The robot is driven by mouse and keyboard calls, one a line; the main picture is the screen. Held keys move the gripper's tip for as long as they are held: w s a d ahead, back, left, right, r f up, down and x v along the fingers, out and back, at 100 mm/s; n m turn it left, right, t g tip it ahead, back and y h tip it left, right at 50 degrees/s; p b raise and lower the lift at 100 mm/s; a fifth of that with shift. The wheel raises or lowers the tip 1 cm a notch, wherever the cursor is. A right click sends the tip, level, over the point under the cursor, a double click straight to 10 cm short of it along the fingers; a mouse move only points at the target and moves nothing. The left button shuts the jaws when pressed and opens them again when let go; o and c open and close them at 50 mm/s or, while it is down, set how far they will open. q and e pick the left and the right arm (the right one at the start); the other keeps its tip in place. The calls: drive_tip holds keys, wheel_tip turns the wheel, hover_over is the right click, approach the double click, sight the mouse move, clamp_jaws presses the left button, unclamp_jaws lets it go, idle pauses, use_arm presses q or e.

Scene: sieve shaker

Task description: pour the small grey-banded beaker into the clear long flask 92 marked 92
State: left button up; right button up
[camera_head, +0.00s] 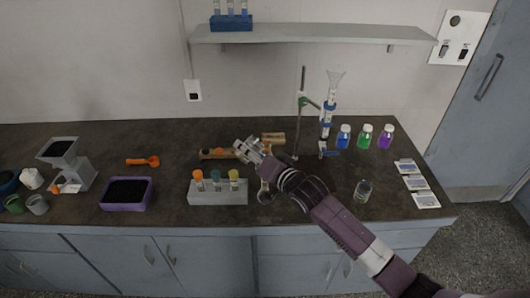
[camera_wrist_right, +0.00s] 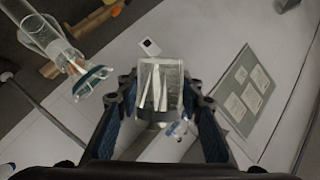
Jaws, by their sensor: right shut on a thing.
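My right gripper (camera_head: 249,150) reaches over the middle of the bench, and in the right wrist view (camera_wrist_right: 160,110) its two blue-padded fingers are shut on a small clear beaker (camera_wrist_right: 161,80). A greyish band shows near the beaker's lower end. I cannot tell what is inside it. A long clear glass vessel (camera_wrist_right: 62,55) with a flared end is at upper left in the wrist view, apart from the beaker. No 92 is readable on it, so I cannot tell whether it is flask 92. My left gripper is not in view.
A grey rack (camera_head: 218,197) with several capped tubes stands in front of my right gripper. A clamp stand (camera_head: 299,125), a blue-banded column (camera_head: 327,118) and coloured bottles (camera_head: 364,136) stand behind to the right. A clear jar (camera_head: 363,190) stands right of my arm. A purple tray (camera_head: 127,194) is left.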

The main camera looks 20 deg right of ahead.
drive_tip(key=n+p, duration=0.1)
drive_tip(key=a+n+h+p, duration=0.1)
drive_tip(key=shift+a+f+g+p, duration=0.1)
drive_tip(key=shift+f+g+p, duration=0.15)
drive_tip(key=shift+g+p, duration=0.15)
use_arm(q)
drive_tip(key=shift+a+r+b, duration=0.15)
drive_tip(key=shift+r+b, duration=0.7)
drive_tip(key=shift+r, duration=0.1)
use_arm(e)
drive_tip(key=a+f+n+g+h, duration=0.1)
drive_tip(key=a+f+n+h, duration=0.2)
drive_tip(key=f, duration=0.3)
drive_tip(key=shift+w+a+n, duration=0.2)
drive_tip(key=shift+a+n, duration=0.15)
drive_tip(key=shift+n, duration=0.45)
drive_tip(key=shift+f, duration=0.1)
